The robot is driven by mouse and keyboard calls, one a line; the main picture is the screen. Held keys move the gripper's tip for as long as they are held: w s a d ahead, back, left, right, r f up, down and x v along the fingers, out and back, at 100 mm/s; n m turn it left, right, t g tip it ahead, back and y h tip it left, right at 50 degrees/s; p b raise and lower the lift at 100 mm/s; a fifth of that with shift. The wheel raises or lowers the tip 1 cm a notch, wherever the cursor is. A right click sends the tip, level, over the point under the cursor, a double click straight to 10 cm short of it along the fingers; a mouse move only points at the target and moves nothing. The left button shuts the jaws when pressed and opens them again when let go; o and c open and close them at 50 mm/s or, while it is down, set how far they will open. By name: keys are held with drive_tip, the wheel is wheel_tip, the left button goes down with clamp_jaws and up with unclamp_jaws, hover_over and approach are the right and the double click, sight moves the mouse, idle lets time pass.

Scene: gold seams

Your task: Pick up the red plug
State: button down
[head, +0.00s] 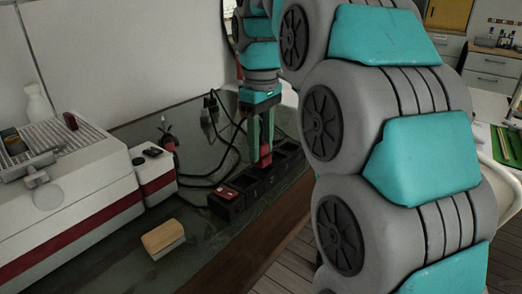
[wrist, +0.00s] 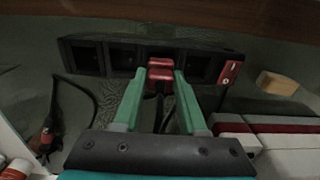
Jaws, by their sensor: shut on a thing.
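The red plug (head: 265,160) is between the fingertips of my gripper (head: 263,150), at the black power strip (head: 240,207). In the wrist view the red plug (wrist: 160,70) sits between the two green fingers of my gripper (wrist: 160,78), which are shut on it. Behind it, the power strip (wrist: 93,40) shows several dark square sockets and a red switch (wrist: 230,72) at one end. The plug overlaps one socket position; I cannot tell whether it is seated or just above. Its lower part is hidden.
Black cables (head: 215,178) loop behind the strip. A wood-topped block (head: 163,238) lies in front. A white machine with a red stripe (head: 60,215) stands at left.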

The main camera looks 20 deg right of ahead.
drive_tip(key=shift+w+r, duration=0.1)
drive_tip(key=shift+r, duration=0.45)
drive_tip(key=s+a+r, duration=0.1)
drive_tip(key=s, duration=1.5)
drive_tip(key=shift+a+r, duration=0.15)
drive_tip(key=shift+r, duration=0.05)
drive_tip(key=shift+s, duration=0.1)
